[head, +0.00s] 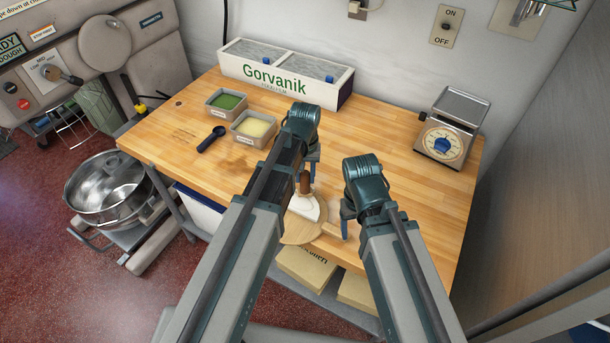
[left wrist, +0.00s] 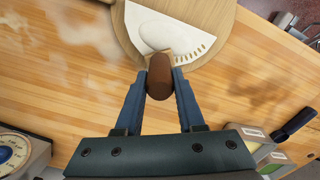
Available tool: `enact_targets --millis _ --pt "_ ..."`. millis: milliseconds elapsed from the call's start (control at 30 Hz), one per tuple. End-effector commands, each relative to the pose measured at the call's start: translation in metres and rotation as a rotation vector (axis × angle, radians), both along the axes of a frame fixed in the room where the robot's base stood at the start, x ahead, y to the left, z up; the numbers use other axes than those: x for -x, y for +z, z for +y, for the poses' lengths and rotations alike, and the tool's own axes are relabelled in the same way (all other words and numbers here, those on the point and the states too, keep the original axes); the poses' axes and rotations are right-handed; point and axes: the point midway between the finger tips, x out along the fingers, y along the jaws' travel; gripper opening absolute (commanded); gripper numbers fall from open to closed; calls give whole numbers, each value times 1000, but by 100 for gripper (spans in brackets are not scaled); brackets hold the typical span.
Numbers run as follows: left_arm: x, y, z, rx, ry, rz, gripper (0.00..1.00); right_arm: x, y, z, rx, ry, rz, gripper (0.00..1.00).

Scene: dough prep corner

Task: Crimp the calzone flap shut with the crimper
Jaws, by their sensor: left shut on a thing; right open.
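My left gripper (head: 306,176) is shut on the brown handle of the crimper (left wrist: 160,80), also seen in the head view (head: 304,184). The handle is between both blue fingers; the tool's working end is mostly hidden, and I cannot tell whether it touches dough. The calzone (left wrist: 183,40) is a pale half-moon with a raised middle, on a round wooden board (left wrist: 222,12). Small dark marks run along part of its curved edge on the right of the left wrist view. In the head view the calzone (head: 311,207) is partly hidden. My right gripper (head: 349,222) is open and empty, right of the board.
Tubs of green (head: 227,101) and pale yellow (head: 254,128) filling and a dark scoop (head: 211,139) lie left of my arms. A Gorvanik bin (head: 285,75) stands at the back. A scale (head: 446,140) stands right. Boxes (head: 306,268) sit below the table.

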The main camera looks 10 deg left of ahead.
Motion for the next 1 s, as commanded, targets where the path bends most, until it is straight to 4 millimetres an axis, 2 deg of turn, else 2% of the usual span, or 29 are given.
enact_targets --millis 533,867,1000 --pt "0 0 0 0 0 0 0 0 0 0 0 0 0 72" --pt "0 28 0 0 0 0 0 0 28 0 0 0 0 72" --pt "0 30 0 0 0 0 0 0 30 0 0 0 0 72"
